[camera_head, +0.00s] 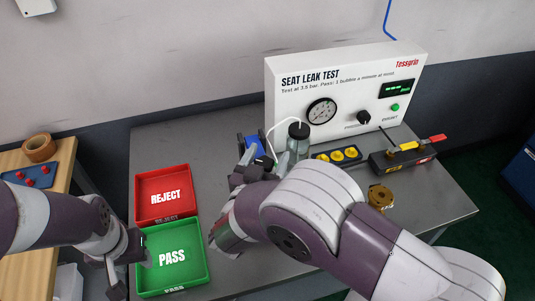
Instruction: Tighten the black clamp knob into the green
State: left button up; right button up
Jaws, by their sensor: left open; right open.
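A blue fixture (252,145) stands left of the white test box, and dark parts crowd its front. My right gripper (247,170) is open at its near side, largely hidden by my own arm. I cannot make out a black clamp knob or a green zone there; the gripper and arm may hide them. A black knob (363,118) sits on the white box's front, right of the round gauge (321,111). My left gripper (122,272) is open and empty, low at the left edge of the green PASS tray.
The green PASS tray (205,262) and red REJECT tray (139,192) look empty. A jar (298,142) stands before the white test box (290,75). A yellow-socket strip (346,155), a black block with levers (402,157) and a brass part (380,196) lie right.

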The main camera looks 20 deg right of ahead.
jog(key=shift+w+f, duration=0.1)
jog(key=shift+w, duration=0.25)
jog(key=shift+d, duration=0.1)
jog(key=c, duration=1)
